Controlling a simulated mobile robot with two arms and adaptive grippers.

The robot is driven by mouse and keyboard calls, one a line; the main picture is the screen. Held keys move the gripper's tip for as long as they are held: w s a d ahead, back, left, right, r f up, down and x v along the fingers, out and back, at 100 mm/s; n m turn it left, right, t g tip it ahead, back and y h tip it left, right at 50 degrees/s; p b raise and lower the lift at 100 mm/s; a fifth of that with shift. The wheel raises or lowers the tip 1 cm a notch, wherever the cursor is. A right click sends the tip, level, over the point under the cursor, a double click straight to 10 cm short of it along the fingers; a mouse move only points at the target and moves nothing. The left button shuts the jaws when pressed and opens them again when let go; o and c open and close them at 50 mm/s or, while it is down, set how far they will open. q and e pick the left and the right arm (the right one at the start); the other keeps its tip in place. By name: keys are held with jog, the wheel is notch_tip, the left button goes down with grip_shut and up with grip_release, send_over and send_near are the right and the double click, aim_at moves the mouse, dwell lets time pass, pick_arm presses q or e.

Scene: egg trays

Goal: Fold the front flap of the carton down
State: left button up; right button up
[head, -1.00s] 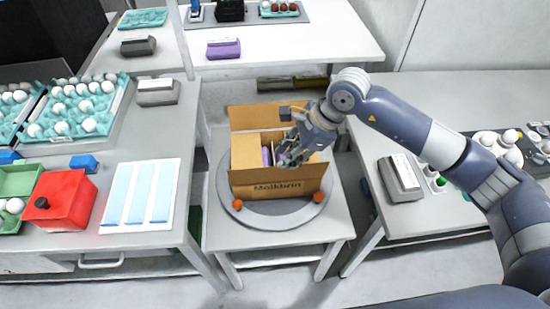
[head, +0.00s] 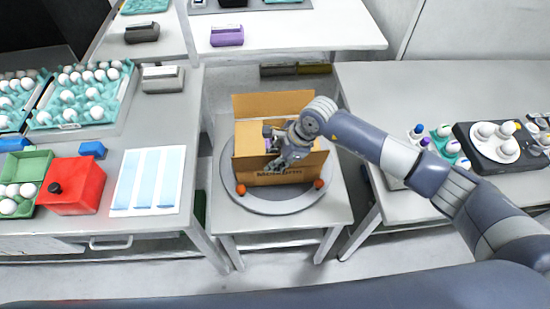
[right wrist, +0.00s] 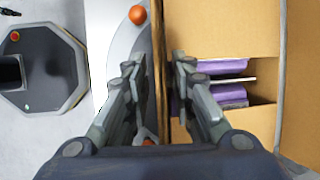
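An open brown carton (head: 285,104) stands on a round grey turntable, its back flap upright. Its front panel (head: 248,180) faces me, with printed lettering partly covered by my gripper. In the right wrist view the front flap's edge (right wrist: 160,60) runs upright between my right gripper's fingers (right wrist: 157,72). One finger is outside the carton and one inside, with a gap on the outer side. The right gripper (head: 280,160) is at the carton's front in the head view. Purple items (right wrist: 229,94) lie inside the carton. My left gripper is not in view.
The turntable (head: 230,175) carries two orange balls (head: 240,189) near its front rim. The left table holds egg trays (head: 75,122), a red box (head: 75,190) and a blue-striped sheet (head: 150,180). The right table holds an egg device (head: 480,155). Floor in front is clear.

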grip_shut()
jog(key=w+g+b, duration=0.1)
jog(key=g+b, duration=0.1)
jog(key=b, duration=0.3)
jog(key=w+m+g+b, duration=0.1)
jog(key=g+b, duration=0.1)
jog(key=b, duration=0.4)
jog(key=w+g+b, duration=0.1)
jog(key=g+b, duration=0.1)
jog(key=b, duration=0.3)
jog(key=shift+w+f+g+b, duration=0.15)
jog(key=shift+w+g+b, duration=0.15)
jog(key=shift+g+b, duration=0.1)
